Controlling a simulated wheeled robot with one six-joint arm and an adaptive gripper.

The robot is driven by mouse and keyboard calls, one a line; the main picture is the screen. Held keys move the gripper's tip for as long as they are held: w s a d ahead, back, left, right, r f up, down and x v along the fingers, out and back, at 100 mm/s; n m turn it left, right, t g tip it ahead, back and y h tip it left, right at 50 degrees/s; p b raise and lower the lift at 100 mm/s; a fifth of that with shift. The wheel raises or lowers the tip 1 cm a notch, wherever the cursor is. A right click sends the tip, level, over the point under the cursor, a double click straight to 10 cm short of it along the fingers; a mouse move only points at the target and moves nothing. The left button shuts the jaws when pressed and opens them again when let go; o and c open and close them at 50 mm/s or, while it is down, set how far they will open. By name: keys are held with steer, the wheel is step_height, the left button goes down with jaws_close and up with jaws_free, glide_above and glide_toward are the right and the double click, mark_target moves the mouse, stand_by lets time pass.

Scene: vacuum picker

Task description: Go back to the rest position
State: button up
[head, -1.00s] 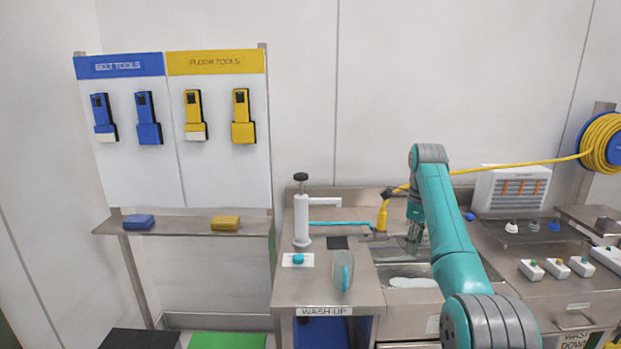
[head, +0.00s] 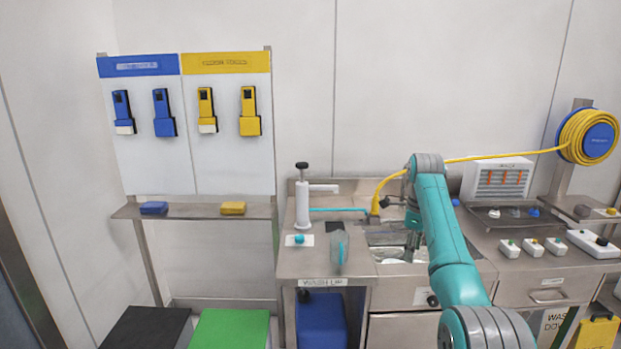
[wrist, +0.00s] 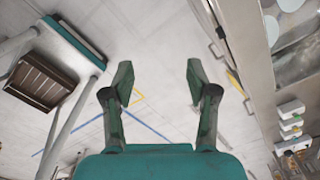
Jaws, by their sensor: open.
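My gripper (wrist: 159,85) is open in the wrist view, its two fingers apart with nothing between them and pale floor beyond. In the head view my teal arm reaches forward over the counter, and my gripper (head: 411,247) hangs near the sink (head: 385,240), small and partly hidden by the arm. It holds nothing that I can see.
The wash-up counter (head: 290,262) carries a white pump (head: 302,208) and a round-ended teal item (head: 340,250). Switch boxes (head: 532,247) stand on the right counter. A yellow hose (head: 510,157) runs from a reel (head: 590,138). A tool board (head: 235,165) hangs at left.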

steer(key=s+a+f+n+t, duration=0.1)
steer(key=s+f+n+t, duration=0.15)
steer(key=f, duration=1.35)
steer(key=s+a+f+n+t, duration=0.15)
steer(key=s+f+n, duration=0.25)
steer(key=f, duration=1.1)
steer(key=s+a+f+n+t, duration=0.2)
steer(key=s+f+n, duration=0.1)
steer(key=s+f, duration=0.6)
steer(key=s+a+f+n+t, duration=0.1)
steer(key=s+f+n, duration=0.2)
steer(key=s+f, duration=0.6)
steer(key=s+a+r+n+t, duration=0.1)
steer(key=s+r+n+t, duration=0.2)
steer(key=s, duration=1.1)
steer(key=s+a+r+n+t, duration=0.1)
steer(key=s+r+n, duration=0.3)
steer(key=s, duration=0.9)
steer(key=s+r+n+t, duration=0.1)
steer(key=s+r+n, duration=0.1)
steer(key=s+r, duration=0.6)
steer(key=s+a+r+n+t, duration=0.1)
steer(key=s+r+n+t, duration=0.1)
steer(key=s+r, duration=0.7)
step_height(320, 180, up, 7)
steer(key=shift+s+r+n+t, duration=0.15)
steer(key=shift+n+t, duration=0.15)
steer(key=shift+n, duration=0.35)
